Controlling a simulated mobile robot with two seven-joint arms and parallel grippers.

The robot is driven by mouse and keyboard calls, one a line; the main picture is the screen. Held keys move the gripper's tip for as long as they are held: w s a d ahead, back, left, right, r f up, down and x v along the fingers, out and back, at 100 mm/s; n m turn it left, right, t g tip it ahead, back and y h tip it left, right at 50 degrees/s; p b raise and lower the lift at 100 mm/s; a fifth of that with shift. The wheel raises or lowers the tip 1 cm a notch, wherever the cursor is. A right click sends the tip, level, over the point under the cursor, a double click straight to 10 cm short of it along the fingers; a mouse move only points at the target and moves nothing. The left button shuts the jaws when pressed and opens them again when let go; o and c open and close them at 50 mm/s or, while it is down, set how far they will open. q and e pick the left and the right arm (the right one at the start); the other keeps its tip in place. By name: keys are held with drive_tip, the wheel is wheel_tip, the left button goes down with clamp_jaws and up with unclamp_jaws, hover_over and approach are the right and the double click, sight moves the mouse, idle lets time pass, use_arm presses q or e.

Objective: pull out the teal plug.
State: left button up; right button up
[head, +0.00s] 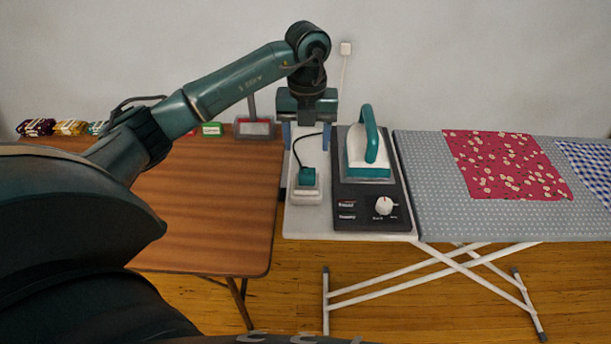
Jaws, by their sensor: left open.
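The teal plug (307,176) sits in the top of a pale socket block (305,191) on the white end board to the left of the iron's base. The gap in depth and height is hard to judge. My right gripper is not in view.
A teal and white iron (368,150) stands on a dark base with a dial (384,205), close right of the plug. The ironing board (430,200) bears red floral cloth (507,165) and blue checked cloth (590,165). The wooden table (220,200) at left is largely clear.

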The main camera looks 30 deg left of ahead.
sight(307, 172)
use_arm(q)
drive_tip(key=shift+f, duration=0.1)
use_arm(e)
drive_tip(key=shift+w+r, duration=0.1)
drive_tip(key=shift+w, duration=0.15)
use_arm(q)
wheel_tip(307, 172, down, 7)
drive_tip(key=b, duration=0.5)
drive_tip(key=shift+f+b, duration=0.7)
drive_tip(key=shift+f, duration=0.25)
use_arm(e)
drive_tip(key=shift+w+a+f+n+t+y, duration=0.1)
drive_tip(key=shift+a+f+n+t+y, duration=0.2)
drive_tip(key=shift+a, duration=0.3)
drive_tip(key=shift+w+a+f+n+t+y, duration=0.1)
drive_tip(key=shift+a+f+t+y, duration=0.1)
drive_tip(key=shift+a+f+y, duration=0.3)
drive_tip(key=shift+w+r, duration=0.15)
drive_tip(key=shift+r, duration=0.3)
use_arm(q)
clamp_jaws()
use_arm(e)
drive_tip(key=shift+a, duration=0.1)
use_arm(q)
drive_tip(key=shift+r, duration=0.15)
drive_tip(key=shift+r+p, duration=2.4)
drive_tip(key=shift+r, duration=0.5)
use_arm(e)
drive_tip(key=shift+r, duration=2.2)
